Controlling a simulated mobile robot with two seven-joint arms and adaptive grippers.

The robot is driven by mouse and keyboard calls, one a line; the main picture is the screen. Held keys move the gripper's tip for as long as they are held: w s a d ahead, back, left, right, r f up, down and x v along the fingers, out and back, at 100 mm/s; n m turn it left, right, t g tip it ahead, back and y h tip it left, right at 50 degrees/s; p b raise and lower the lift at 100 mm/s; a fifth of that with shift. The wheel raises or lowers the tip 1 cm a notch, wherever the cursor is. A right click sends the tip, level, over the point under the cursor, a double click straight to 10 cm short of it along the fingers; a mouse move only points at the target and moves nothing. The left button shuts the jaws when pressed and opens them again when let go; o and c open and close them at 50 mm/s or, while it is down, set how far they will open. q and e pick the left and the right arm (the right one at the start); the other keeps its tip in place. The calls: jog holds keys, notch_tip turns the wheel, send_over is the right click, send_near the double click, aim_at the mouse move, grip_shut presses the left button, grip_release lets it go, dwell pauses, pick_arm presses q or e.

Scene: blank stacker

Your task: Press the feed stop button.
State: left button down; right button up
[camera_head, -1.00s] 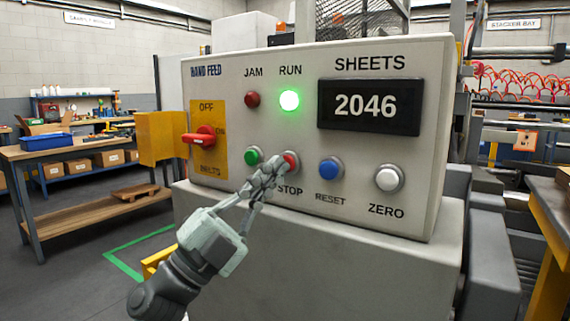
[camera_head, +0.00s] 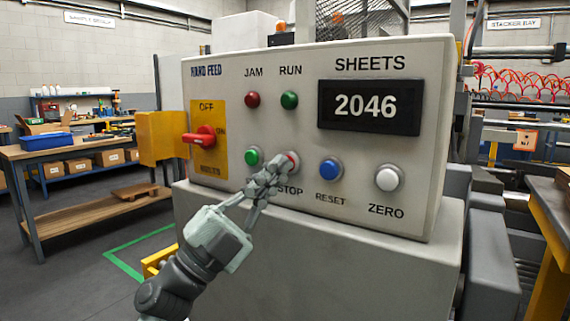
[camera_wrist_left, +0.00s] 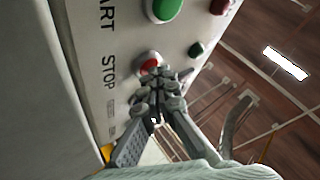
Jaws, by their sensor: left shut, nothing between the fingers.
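The red stop button (camera_head: 292,160) sits on the front of the grey control panel (camera_head: 300,220), above the word STOP. My left gripper (camera_head: 279,168) is shut and empty, with its fingertips at the button and covering part of it. In the left wrist view the red button (camera_wrist_left: 149,65) shows just past the fingertips (camera_wrist_left: 156,85); whether they touch it I cannot tell. The green RUN lamp (camera_head: 289,100) is dark and the display (camera_head: 369,106) reads 2046. My right gripper is not in view.
A green button (camera_head: 253,157) is close on the left of the stop button, and a blue RESET button (camera_head: 330,170) on the right. A white ZERO button (camera_head: 389,179) and a red rotary switch (camera_head: 203,136) are also on the panel. A workbench (camera_head: 60,150) stands far left.

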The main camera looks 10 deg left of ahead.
pick_arm(q)
jog(key=shift+s, duration=0.1)
jog(key=shift+s+a, duration=0.35)
jog(key=shift+s, duration=0.4)
jog(key=shift+s, duration=0.1)
jog(key=s, duration=0.1)
jog(key=s+a, duration=0.1)
jog(key=s, duration=0.2)
jog(key=shift+s+a, duration=0.25)
jog(key=shift+a, duration=0.1)
dwell(0.5)
